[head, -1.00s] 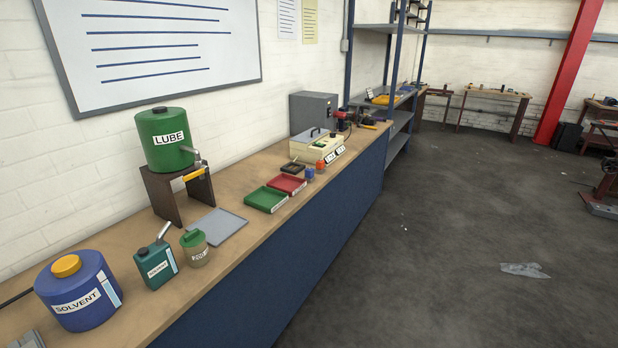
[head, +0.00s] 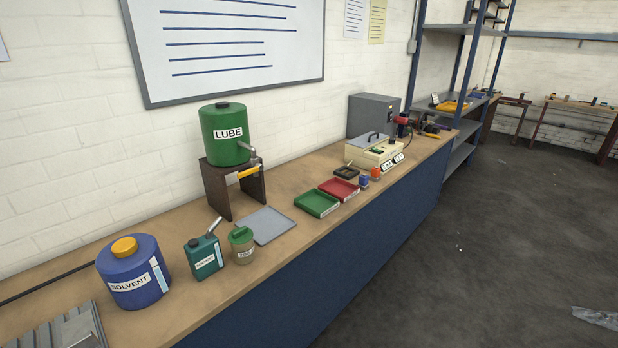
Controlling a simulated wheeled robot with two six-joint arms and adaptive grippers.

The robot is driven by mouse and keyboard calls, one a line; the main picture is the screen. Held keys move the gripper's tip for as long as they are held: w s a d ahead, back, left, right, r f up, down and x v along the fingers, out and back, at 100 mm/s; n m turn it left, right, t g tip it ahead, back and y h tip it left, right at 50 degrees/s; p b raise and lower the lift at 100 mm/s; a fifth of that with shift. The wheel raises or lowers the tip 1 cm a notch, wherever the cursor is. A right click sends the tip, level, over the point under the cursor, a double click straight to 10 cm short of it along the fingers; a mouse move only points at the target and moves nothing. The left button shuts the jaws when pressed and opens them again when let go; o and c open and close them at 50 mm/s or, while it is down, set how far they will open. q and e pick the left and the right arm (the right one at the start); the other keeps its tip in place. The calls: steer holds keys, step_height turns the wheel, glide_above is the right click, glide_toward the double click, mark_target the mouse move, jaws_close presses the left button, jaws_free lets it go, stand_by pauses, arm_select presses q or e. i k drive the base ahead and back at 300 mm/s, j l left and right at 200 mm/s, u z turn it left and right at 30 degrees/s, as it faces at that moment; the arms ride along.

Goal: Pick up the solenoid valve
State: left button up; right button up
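I cannot make out a solenoid valve in the head view. On the wooden bench (head: 290,248) are a green tray (head: 317,203), a red tray (head: 340,189) and a small dark tray (head: 346,173). A small blue item (head: 364,181) and an orange item (head: 376,173) stand beside the trays. A cream tester box (head: 372,151) stands behind them; the small objects there are too small to identify. Neither of my grippers is in view.
A grey mat (head: 266,225) lies bare. The floor (head: 470,250) in front of the bench is mostly clear.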

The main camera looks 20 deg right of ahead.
mark_target(363, 183)
steer(key=i+l+u, duration=0.25)
steer(key=l+u, duration=0.15)
steer(key=l, duration=0.65)
steer(key=l+u, duration=0.45)
steer(key=l, duration=0.55)
steer(key=l+u, duration=0.4)
steer(key=l, duration=0.7)
